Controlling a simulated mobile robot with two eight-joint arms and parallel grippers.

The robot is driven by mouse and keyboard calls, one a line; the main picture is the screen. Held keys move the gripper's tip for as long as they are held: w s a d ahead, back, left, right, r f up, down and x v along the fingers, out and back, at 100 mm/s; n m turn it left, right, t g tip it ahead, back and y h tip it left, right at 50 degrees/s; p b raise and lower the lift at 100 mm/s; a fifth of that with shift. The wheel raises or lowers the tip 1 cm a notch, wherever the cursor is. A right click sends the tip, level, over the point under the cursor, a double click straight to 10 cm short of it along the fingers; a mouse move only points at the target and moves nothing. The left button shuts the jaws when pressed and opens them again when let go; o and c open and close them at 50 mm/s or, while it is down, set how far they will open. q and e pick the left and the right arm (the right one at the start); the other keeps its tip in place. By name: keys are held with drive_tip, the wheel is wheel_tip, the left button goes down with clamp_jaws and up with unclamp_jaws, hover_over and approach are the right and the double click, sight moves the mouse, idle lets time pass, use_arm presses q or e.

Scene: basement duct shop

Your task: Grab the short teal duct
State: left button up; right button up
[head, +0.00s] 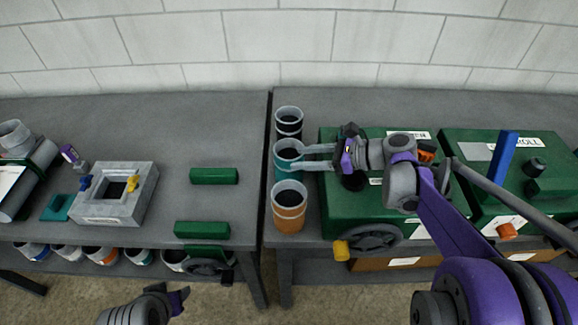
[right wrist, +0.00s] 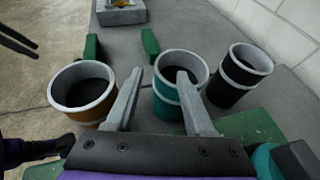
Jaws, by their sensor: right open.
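The short teal duct (head: 281,168) stands upright at the left end of the right bench, between an orange duct (head: 289,212) in front and a black duct (head: 289,128) behind. It has a grey rim and a dark opening. My right gripper (head: 298,158) is open and reaches it from the right, its fingers overlapping the rim in the head view. In the right wrist view, one finger crosses the teal duct (right wrist: 168,104) and the other lies between it and the orange duct (right wrist: 80,115). I cannot tell whether they touch. My left gripper (head: 172,297) is partly visible at the bottom edge.
Two green machine boxes (head: 335,215) (head: 470,140) stand right of the ducts, under my right arm. A gap separates the benches. The left bench holds two green blocks (head: 214,176) (head: 201,230) and a grey square frame (head: 118,212). A block wall rises behind.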

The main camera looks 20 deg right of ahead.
sight(279, 158)
drive_tip(key=x, duration=0.5)
drive_tip(key=shift+w+a+f, duration=0.15)
drive_tip(key=shift+w+a, duration=0.05)
drive_tip(key=shift+w, duration=0.05)
clamp_jaws()
idle(1.2)
